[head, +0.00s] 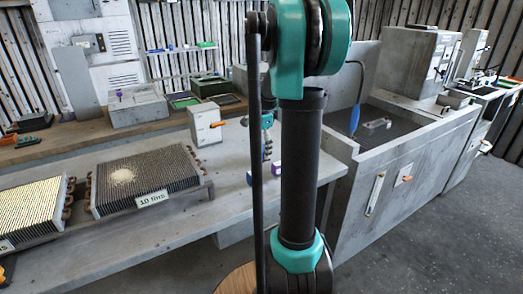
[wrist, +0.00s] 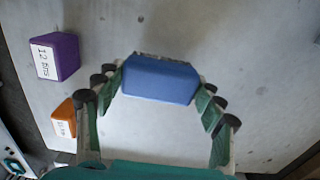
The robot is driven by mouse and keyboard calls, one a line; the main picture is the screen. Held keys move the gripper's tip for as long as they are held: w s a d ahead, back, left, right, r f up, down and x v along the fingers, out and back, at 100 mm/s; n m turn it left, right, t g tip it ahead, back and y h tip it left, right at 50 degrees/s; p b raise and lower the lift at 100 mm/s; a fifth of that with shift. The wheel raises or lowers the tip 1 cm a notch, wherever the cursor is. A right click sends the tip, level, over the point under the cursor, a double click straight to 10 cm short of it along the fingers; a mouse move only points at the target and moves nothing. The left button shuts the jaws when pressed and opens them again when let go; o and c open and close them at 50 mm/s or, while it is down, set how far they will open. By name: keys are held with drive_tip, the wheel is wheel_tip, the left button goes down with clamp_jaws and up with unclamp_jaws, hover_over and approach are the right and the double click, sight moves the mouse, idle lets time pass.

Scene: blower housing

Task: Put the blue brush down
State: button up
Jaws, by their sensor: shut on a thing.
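The blue brush (wrist: 155,78) is a blue block with a dark, ragged edge along its far side. In the wrist view it sits between the green fingers of my gripper (wrist: 160,90), which is shut on it. The pale grey bench top (wrist: 250,60) lies beneath. I cannot tell whether the brush touches it. In the head view my gripper (head: 267,135) is partly hidden behind my arm, over the bench's right end, and the brush cannot be made out clearly.
A purple block (wrist: 60,57) labelled 12 fins and an orange block (wrist: 64,112) lie left in the wrist view. In the head view, finned coils, one labelled 10 fins (head: 145,180), fill the bench's left. A grey box (head: 207,124) stands behind. A sink (head: 390,140) is right.

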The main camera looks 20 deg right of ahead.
sight(261, 147)
drive_tip(key=shift+f, duration=0.3)
drive_tip(key=shift+f, duration=0.1)
drive_tip(key=o, duration=1.1)
wheel_tip(261, 147, up, 12)
idle(0.3)
